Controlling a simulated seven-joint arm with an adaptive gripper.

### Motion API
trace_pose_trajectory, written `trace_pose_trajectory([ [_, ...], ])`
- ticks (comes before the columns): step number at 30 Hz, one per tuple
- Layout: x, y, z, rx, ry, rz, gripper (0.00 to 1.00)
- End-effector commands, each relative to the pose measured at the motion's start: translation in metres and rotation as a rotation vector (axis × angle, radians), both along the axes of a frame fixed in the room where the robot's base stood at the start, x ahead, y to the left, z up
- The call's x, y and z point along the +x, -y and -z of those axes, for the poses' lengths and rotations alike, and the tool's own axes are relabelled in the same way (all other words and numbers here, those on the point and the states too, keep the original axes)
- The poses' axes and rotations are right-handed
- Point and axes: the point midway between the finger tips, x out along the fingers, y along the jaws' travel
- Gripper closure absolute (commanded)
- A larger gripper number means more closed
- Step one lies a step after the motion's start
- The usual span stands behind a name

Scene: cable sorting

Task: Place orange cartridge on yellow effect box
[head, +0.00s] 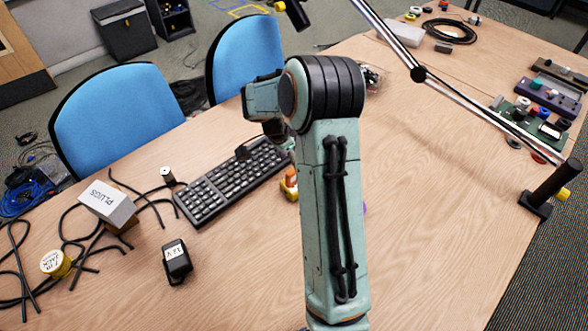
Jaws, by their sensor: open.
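A small yellow and orange object (290,184) lies on the table at the right end of the keyboard. My arm hides part of it, and I cannot tell whether it is the yellow effect box, the orange cartridge or both. My gripper (264,146) is small and dark in the head view, above the keyboard's upper right end and up and left of that object. It is open, with nothing visible held in it. My arm covers the table's middle.
A black keyboard (232,181), black adapter (176,262), PLUGS box (108,204), yellow roll (56,263) and loose black cables lie left. A purple bit (364,208) shows beside my arm. A lamp arm (463,106) crosses the upper right. Circuit boards (535,122) lie far right. The right-centre table is clear.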

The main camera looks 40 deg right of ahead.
Motion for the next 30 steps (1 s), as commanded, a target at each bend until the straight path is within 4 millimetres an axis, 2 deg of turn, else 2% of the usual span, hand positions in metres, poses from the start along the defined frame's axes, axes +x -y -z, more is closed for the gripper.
trace_pose_trajectory([
  [1, 0.0, -0.003, -0.01, -0.003, 0.003, -0.001, 0.55],
  [5, 0.0, -0.008, -0.029, -0.002, 0.002, -0.001, 0.55],
  [12, -0.001, -0.014, -0.042, 0.001, -0.002, -0.018, 0.55],
  [14, -0.001, -0.026, -0.05, 0.005, -0.009, -0.072, 0.55],
  [17, -0.011, -0.065, -0.075, 0.021, -0.038, -0.268, 0.55],
  [20, -0.041, -0.123, -0.104, 0.06, -0.087, -0.569, 0.55],
  [21, -0.059, -0.146, -0.114, 0.079, -0.107, -0.7, 0.55],
  [24, -0.109, -0.196, -0.128, 0.134, -0.147, -1.019, 0.55],
  [27, -0.157, -0.231, -0.131, 0.188, -0.168, -1.3, 0.55],
  [30, -0.194, -0.252, -0.128, 0.229, -0.179, -1.512, 0.55],
])
